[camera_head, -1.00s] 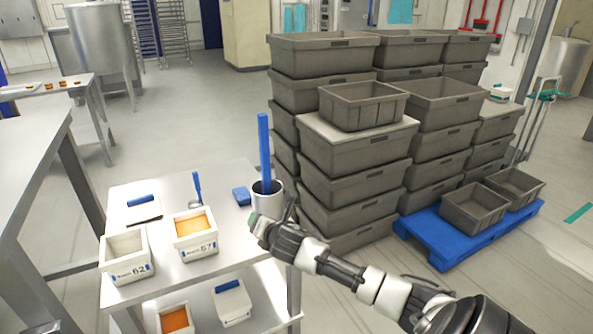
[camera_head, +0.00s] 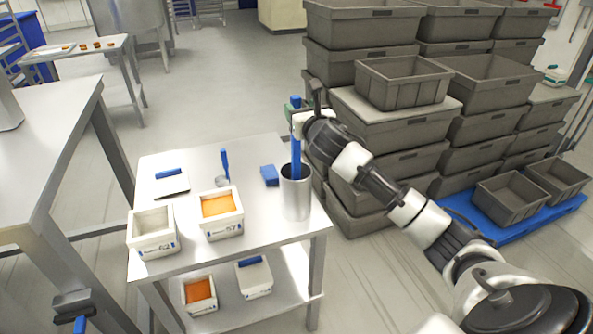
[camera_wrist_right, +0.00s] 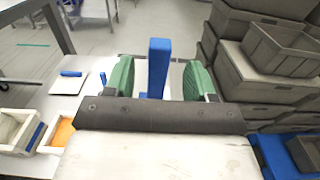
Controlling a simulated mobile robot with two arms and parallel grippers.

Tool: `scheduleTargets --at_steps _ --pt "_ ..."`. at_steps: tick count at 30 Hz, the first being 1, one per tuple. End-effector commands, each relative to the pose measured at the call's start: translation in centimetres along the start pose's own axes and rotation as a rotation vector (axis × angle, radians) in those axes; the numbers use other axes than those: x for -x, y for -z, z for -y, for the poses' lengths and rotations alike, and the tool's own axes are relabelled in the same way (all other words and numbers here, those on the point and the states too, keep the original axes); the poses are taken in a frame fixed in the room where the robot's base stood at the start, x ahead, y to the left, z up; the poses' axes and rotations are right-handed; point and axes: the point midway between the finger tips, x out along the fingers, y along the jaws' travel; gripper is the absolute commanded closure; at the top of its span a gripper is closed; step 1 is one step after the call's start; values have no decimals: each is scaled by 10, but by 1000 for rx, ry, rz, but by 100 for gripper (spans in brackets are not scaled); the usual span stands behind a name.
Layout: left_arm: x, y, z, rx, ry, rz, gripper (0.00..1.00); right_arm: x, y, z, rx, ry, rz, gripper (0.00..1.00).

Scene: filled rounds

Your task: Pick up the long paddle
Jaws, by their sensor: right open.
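The long blue paddle (camera_head: 297,155) stands nearly upright in a metal cylinder (camera_head: 296,198) on the steel table. Its lower end is hidden inside the cylinder. My right gripper (camera_head: 296,112) is at the upper part of the paddle. In the right wrist view the paddle (camera_wrist_right: 158,66) rises between the two green finger pads of my right gripper (camera_wrist_right: 160,80), with a gap on each side. The right gripper is open. My left gripper is not in view.
On the table (camera_head: 265,240) are a white bin marked 62 (camera_head: 152,247), bin 57 with orange filling (camera_head: 221,229), a small blue block (camera_head: 270,175) and a blue-handled tool (camera_head: 225,165). Stacked grey crates (camera_head: 395,130) stand close behind my right arm.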

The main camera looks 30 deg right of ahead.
Motion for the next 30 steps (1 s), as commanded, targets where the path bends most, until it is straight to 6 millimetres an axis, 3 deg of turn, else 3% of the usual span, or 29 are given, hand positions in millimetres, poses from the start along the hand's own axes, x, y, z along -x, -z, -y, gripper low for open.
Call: scheduleTargets --at_steps 3,9,18,28,30 --pt "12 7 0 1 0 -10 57 -18 -6 -1 -7 1 -2 45" --pt "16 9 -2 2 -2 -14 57 -38 -3 0 -3 1 -1 45" --pt "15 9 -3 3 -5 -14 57 -41 -2 0 -2 0 0 46" --pt "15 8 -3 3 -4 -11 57 -40 -2 0 -2 0 -1 97" --pt "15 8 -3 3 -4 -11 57 -40 -3 0 -2 0 1 98"
